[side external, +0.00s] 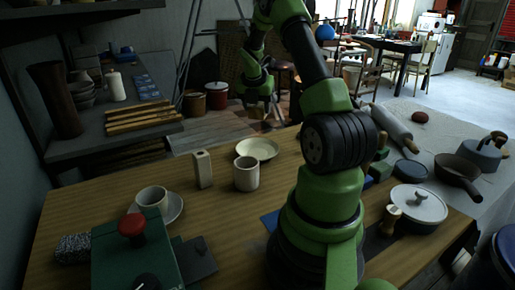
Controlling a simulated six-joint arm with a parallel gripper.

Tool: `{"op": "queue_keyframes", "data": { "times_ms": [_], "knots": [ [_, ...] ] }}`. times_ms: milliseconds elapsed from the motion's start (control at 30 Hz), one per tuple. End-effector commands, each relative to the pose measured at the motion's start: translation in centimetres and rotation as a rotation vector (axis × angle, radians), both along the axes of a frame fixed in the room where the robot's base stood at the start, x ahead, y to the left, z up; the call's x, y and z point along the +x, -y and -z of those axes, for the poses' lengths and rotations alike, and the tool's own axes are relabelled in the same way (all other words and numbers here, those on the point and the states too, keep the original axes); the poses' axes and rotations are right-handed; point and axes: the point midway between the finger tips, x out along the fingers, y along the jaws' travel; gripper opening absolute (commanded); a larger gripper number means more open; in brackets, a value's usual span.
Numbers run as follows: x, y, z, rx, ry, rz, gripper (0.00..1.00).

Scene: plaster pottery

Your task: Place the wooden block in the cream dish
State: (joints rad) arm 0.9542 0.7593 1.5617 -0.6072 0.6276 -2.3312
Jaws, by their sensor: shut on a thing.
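The cream dish (257,151) is a shallow round bowl on the far part of the wooden table, behind a cream mug. My gripper (263,116) is beyond and above the dish in the picture, small and dark. It is shut on a small brown thing, which looks like the wooden block (256,113). The block is apart from the dish, and the dish looks empty. The fingers and most of the block's shape are hard to make out.
The cream mug (246,174) and a tall beige block-like piece (203,170) stand close in front of the dish. A cup (153,198) sits on a saucer at left. A lidded white pot (418,205) stands at right.

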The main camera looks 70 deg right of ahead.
Motion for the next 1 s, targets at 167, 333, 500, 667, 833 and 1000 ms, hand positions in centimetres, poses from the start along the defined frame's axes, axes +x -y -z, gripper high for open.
{"op": "queue_keyframes", "data": {
  "times_ms": [167, 333, 500, 667, 833, 1000],
  "knots": [
    [0.0, 0.0, 2.4, 0.001, -0.002, -0.001, 0.29],
    [0.0, -0.1, 5.6, 0.004, -0.003, -0.004, 0.29],
    [0.1, -0.1, 8.0, 0.001, -0.001, -0.004, 0.29],
    [0.1, -0.1, 9.9, 0.001, -0.002, -0.005, 0.29],
    [0.1, 0.0, 12.2, 0.001, 0.000, -0.003, 0.29],
    [0.1, 0.0, 12.5, -0.001, 0.002, -0.002, 0.29]
  ]
}}
